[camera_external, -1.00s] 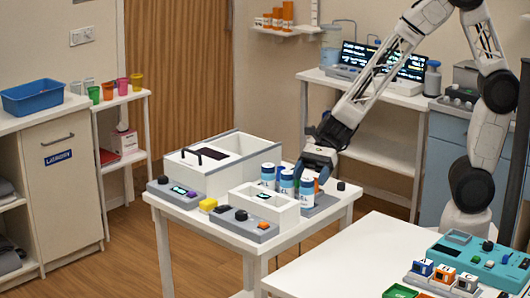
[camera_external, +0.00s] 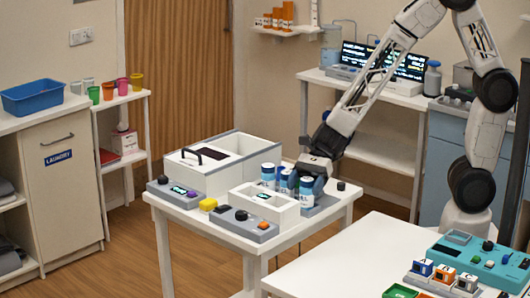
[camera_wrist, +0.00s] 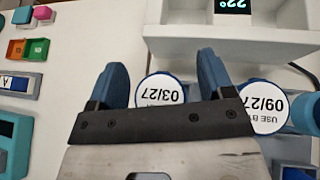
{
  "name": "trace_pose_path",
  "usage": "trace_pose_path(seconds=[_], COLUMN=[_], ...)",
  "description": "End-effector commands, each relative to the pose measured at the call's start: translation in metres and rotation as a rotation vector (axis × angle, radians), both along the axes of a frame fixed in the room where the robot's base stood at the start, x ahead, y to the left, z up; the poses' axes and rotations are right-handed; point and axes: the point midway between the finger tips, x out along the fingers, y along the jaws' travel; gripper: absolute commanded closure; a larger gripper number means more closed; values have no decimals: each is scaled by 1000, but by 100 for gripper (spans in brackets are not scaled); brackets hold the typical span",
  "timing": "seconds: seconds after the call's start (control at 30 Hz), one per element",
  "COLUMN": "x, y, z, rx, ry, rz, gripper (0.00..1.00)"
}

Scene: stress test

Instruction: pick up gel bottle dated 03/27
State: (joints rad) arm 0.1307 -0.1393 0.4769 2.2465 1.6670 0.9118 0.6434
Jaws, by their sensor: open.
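The gel bottle dated 03/27 (camera_wrist: 160,90) shows its round white top, upside down, in the wrist view. My gripper (camera_wrist: 160,66) is open, with one blue finger on each side of that top and its dark palm edge overlapping the near rim. I cannot tell whether the fingers touch it. A bottle dated 09/27 (camera_wrist: 264,108) stands just right of the right finger. In the external view my gripper (camera_external: 309,177) is down at the group of blue-and-white bottles (camera_external: 268,173). The dates cannot be read there, and the fingers are partly hidden.
A white box with a display (camera_external: 264,196) stands close in front of the bottles; it also shows in the wrist view (camera_wrist: 235,38). A larger white unit with a black handle (camera_external: 205,175) stands to the left. A second white table (camera_external: 335,258) is at the front right.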

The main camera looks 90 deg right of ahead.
Motion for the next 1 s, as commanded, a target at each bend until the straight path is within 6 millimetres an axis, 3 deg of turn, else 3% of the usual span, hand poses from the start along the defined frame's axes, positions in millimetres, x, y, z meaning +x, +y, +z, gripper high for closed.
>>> trace_pose_path(seconds=[0.07,0.43,0.77,1.0], x=[0,0,0,0], y=[0,0,0,0], z=[0,0,1,14], rx=[0,0,0,0], ry=[0,0,-1,-2], rz=[0,0,0,0], gripper=[25,81,81,81])
